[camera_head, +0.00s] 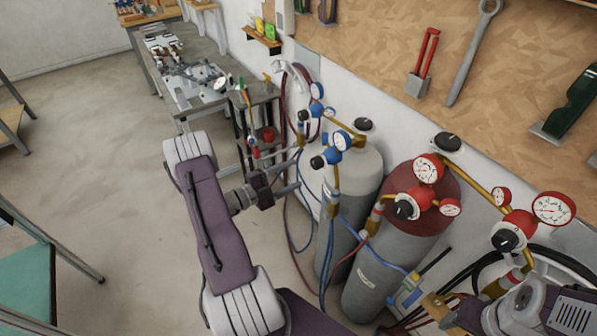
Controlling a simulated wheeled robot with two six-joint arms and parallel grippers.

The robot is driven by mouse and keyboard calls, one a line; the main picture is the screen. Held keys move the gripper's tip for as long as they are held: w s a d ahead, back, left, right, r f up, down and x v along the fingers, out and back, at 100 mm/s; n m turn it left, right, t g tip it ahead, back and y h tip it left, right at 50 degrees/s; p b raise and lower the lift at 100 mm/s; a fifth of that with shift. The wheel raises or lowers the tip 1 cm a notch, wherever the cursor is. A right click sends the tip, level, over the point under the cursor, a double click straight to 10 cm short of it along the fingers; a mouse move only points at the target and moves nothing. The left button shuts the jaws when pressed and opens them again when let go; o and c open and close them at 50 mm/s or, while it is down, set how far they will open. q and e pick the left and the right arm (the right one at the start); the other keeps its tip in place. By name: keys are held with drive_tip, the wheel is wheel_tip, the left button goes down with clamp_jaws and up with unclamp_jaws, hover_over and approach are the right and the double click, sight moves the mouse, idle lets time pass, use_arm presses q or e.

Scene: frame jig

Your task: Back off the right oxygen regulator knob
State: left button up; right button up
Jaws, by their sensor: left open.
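The right blue oxygen regulator (332,155) sits in front of the pale-topped cylinder (355,190), with a white-faced gauge (342,140). Its black knob (318,162) faces left and toward me. A second blue regulator (316,109) stands farther back, with its own gauges and dark knob. My left gripper (301,170) reaches in from the left, its two fingers apart and pointing right. The fingertips lie just left of the right regulator's knob in the picture, with nothing between them. I cannot tell the exact depth gap.
A red-topped cylinder (410,230) and red regulators (510,235) stand to the right. Blue and red hoses hang around the cylinders. A small grey cart (255,95) stands behind my gripper. Open floor (110,150) lies left.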

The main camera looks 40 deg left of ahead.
sight(313, 164)
use_arm(q)
drive_tip(key=w+d+m+b, duration=0.1)
drive_tip(key=w+m+b, duration=0.1)
drive_tip(key=m+b, duration=0.5)
drive_tip(key=w+d+m+b, duration=0.1)
drive_tip(key=w+m+b, duration=0.2)
drive_tip(key=m+b, duration=0.4)
drive_tip(key=w+d+m+b, duration=0.1)
drive_tip(key=w+m+b, duration=0.2)
drive_tip(key=m+b, duration=0.4)
drive_tip(key=shift+w+d+r+m+b, duration=0.1)
drive_tip(key=shift+w+d+m+b, duration=0.05)
drive_tip(key=shift+m, duration=0.85)
drive_tip(key=shift+w+d+m+b, duration=0.1)
drive_tip(key=shift+m+b, duration=0.05)
drive_tip(key=shift+m, duration=0.85)
